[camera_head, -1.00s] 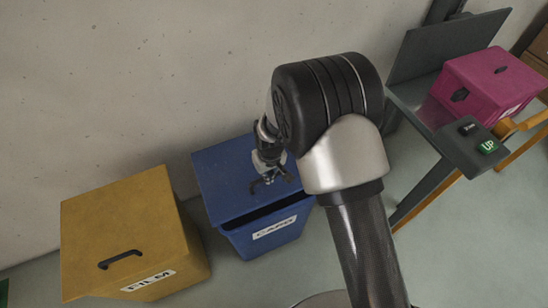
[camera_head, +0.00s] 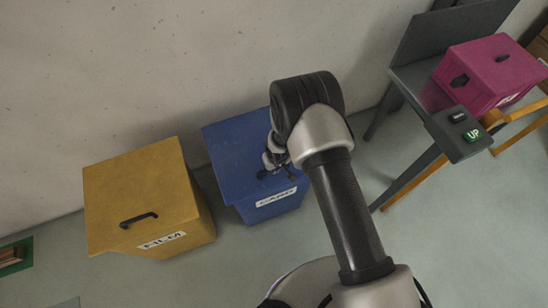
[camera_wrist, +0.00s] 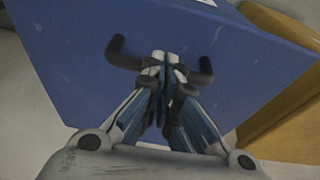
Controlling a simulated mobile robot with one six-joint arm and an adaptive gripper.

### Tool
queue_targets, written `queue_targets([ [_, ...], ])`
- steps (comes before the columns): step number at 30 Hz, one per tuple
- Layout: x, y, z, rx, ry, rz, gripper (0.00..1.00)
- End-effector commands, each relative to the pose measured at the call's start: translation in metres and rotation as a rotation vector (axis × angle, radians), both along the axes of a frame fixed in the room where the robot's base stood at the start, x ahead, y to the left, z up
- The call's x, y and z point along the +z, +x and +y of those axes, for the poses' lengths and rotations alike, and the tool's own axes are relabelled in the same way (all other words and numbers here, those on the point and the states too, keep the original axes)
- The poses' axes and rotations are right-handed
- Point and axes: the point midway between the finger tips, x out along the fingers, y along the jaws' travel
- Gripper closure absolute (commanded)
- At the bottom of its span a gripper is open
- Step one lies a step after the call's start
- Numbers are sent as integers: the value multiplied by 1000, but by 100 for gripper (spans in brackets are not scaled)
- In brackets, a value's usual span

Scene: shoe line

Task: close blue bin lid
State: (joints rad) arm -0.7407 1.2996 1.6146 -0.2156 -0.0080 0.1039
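The blue bin (camera_head: 262,207) stands on the floor with its lid (camera_head: 235,150) down over it; no dark gap shows at the front edge. A white label is on its front. The lid's dark handle (camera_wrist: 122,54) shows on both sides of my fingers in the wrist view. My gripper (camera_wrist: 164,58) has its fingers together at the middle of this handle; nothing is seen pinched between them. Whether the tips touch the handle or lid is not clear. In the head view my gripper (camera_head: 276,172) is over the lid's front part, partly hidden by my arm.
A yellow bin (camera_head: 140,190) with a closed lid and dark handle stands close to the left. A wall is behind both bins. Floor in front is clear.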

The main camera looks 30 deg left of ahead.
Motion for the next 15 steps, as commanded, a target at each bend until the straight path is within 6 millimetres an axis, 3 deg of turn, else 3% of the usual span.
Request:
queue_targets([
  [1, 6, 6, 3, -1, 20, -15, 100],
  [15, -8, -2, 5, 4, 55, -16, 100],
])
